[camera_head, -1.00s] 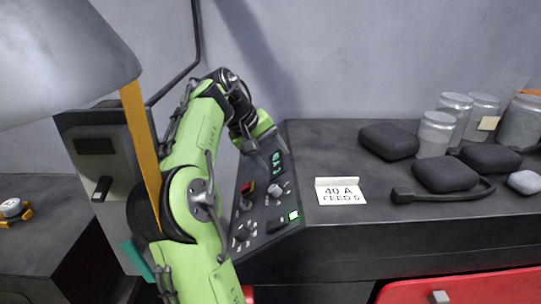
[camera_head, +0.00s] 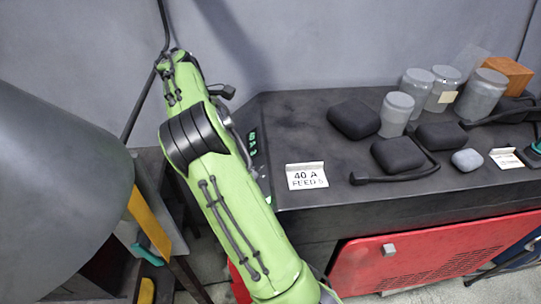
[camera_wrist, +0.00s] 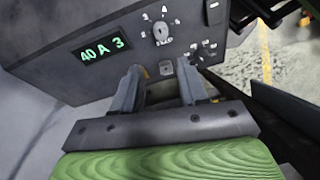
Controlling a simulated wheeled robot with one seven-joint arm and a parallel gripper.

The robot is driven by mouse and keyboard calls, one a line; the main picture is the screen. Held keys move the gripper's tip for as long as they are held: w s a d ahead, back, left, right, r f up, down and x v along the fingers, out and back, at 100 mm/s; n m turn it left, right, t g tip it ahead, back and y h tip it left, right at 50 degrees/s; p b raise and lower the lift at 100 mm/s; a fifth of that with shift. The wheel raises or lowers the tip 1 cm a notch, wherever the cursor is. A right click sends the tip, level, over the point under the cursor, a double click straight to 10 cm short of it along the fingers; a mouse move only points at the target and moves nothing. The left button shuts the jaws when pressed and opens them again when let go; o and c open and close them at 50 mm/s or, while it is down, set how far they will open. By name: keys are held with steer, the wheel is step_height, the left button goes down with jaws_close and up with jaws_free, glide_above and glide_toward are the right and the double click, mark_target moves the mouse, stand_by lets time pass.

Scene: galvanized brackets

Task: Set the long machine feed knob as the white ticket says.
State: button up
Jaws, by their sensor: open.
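The white ticket (camera_head: 307,176) stands on the dark bench top in the head view and reads "40 A" over "FEED 5", the last character being small. In the wrist view, the dark control panel (camera_wrist: 60,75) has a green display (camera_wrist: 102,49) reading "40 A 3". A knob ringed by pale marks (camera_wrist: 161,33) sits right of the display. A second knob with marks (camera_wrist: 197,52) sits farther right. In the head view my arm hides the gripper and most of the panel.
Dark pouches (camera_head: 398,154), lidded jars (camera_head: 397,113), a grey stone-like lump (camera_head: 467,160) and a second ticket (camera_head: 506,158) stand right of the white ticket. A red cabinet front (camera_head: 440,262) is below. A large grey shade-like shape (camera_head: 55,190) fills the left.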

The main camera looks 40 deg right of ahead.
steer(key=b+x, duration=0.2)
steer(key=x, duration=1.4)
steer(key=shift+w+a+f, duration=0.1)
steer(key=shift+c, duration=0.2)
steer(key=c, duration=0.7)
